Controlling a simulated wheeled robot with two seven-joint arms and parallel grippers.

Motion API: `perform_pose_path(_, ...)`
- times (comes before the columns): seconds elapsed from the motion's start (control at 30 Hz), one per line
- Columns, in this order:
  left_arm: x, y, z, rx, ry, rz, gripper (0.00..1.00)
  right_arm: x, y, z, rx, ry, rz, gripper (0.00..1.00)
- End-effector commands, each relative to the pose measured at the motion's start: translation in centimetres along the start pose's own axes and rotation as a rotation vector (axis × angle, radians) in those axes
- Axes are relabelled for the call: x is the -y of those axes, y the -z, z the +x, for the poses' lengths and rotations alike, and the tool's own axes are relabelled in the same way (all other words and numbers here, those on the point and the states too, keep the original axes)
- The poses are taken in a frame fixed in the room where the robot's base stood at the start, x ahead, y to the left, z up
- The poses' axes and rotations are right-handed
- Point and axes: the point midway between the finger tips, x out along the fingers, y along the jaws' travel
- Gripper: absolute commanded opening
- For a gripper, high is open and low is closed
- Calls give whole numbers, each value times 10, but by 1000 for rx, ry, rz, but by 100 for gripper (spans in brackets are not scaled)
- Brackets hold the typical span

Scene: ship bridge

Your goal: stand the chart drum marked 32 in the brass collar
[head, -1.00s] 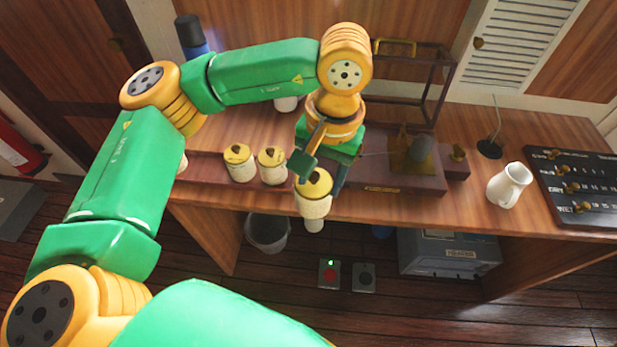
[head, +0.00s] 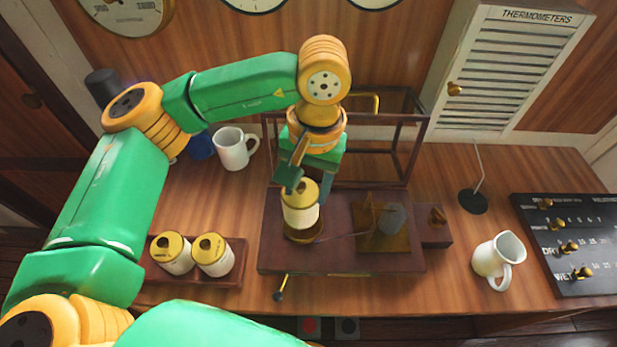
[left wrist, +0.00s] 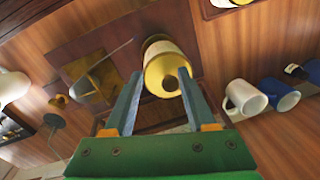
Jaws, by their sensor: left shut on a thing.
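My left gripper (head: 304,187) is shut on a chart drum (head: 301,212), a cream cylinder with a brass-yellow top. The drum also shows between the fingers in the left wrist view (left wrist: 157,47). It is upright at the brass collar (head: 303,235) on the left of a dark wooden instrument base (head: 345,262). The drum's lower end overlaps the collar in the head view; I cannot tell whether it is inside or just above. No number is readable on it. Two similar drums (head: 172,254) (head: 212,256) stand in a wooden rack (head: 192,280) at left. My right gripper is not in view.
A thin pen arm and brass bracket (head: 383,238) stand right of the collar. An open dark frame (head: 405,150) rises behind. A white mug (head: 232,150) stands back left, a white jug (head: 496,262) at right, beside a black board (head: 570,240).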

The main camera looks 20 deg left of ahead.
Motion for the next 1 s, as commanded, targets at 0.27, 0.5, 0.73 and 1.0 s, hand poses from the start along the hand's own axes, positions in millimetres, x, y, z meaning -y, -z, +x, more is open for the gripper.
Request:
perform_pose_path(0.27,-3,0,40,0,0,0,0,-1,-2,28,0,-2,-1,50)
perform_pose_path(0.5,-3,0,40,0,0,0,0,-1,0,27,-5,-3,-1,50)
perform_pose_path(0.73,-3,0,40,-1,0,-1,0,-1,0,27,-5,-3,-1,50)
perform_pose_path(1.0,-4,1,41,-1,0,-1,0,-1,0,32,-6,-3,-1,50)
